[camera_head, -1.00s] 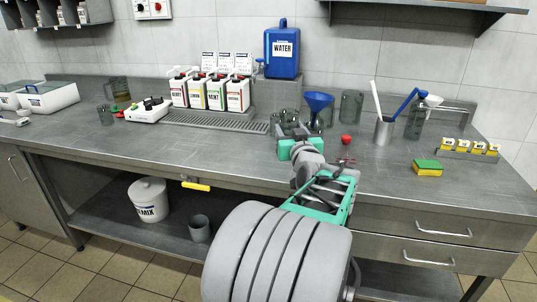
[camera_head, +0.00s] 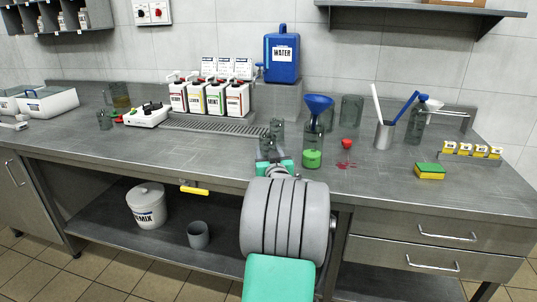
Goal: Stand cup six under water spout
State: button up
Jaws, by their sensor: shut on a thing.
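The blue water container (camera_head: 282,52) stands on a grey block at the back, with a small spout (camera_head: 258,70) on its left side. My gripper (camera_head: 272,157) is low over the counter in front of that block, seen from behind and partly hidden by my arm. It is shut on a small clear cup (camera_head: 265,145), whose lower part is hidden. Another clear glass (camera_head: 278,129) shows just behind it. I cannot read any cup number.
A clear vessel with green contents (camera_head: 312,158) stands close right of my gripper, by the blue funnel (camera_head: 318,104). A red-topped item (camera_head: 347,147) is beside a red spill. Syrup bottles (camera_head: 212,97) and a drip grate (camera_head: 215,124) lie to the left.

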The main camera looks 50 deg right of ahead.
aim_at(268, 142)
jog(key=shift+f, duration=0.15)
jog(key=o, duration=1.5)
jog(key=shift+a+p, duration=0.1)
jog(key=shift+p, duration=0.5)
jog(key=shift+o, duration=0.6)
jog(key=v, duration=0.7)
jog(key=shift+w+a, duration=0.1)
jog(key=shift+a, duration=0.35)
notch_tip(268, 142, up, 7)
jog(key=w+a+p, duration=0.1)
jog(key=a+p, duration=0.2)
jog(key=p, duration=0.2)
jog(key=shift+m+g+h, duration=0.3)
jog(key=shift+h, duration=0.1)
jog(key=d+f, duration=0.1)
jog(key=s+d+f+b, duration=0.1)
jog(key=d, duration=0.1)
jog(key=shift+s+d+f, duration=0.25)
jog(key=shift+f, duration=0.1)
jog(key=x, duration=0.7)
jog(key=shift+w, duration=0.25)
